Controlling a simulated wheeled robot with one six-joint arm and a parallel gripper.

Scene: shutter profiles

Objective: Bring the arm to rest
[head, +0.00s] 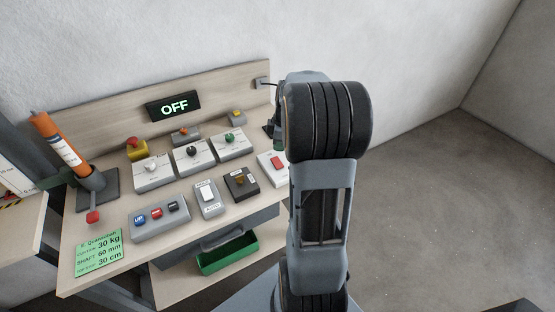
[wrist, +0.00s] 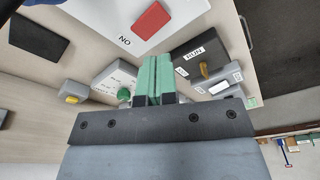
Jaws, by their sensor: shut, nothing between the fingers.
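My arm stands upright in the right half of the head view, with its upper part folded back toward the bench (head: 120,256). In the wrist view my gripper (wrist: 158,60) shows two green fingers pressed together with nothing between them. In the head view the gripper is mostly hidden behind the arm. The wrist view has a red rocker switch (wrist: 151,20) on a white plate beyond the fingertips. A box with a green knob (wrist: 124,94) and a dark box marked RUN (wrist: 200,55) lie on either side. I cannot tell whether the fingers touch anything.
The bench carries a display reading OFF (head: 174,105), several switch boxes, a three-button box (head: 160,221), an orange cylinder (head: 57,140) and a green note (head: 99,252). A green bin (head: 228,254) sits below the bench's front edge. The floor (head: 440,200) at right is clear.

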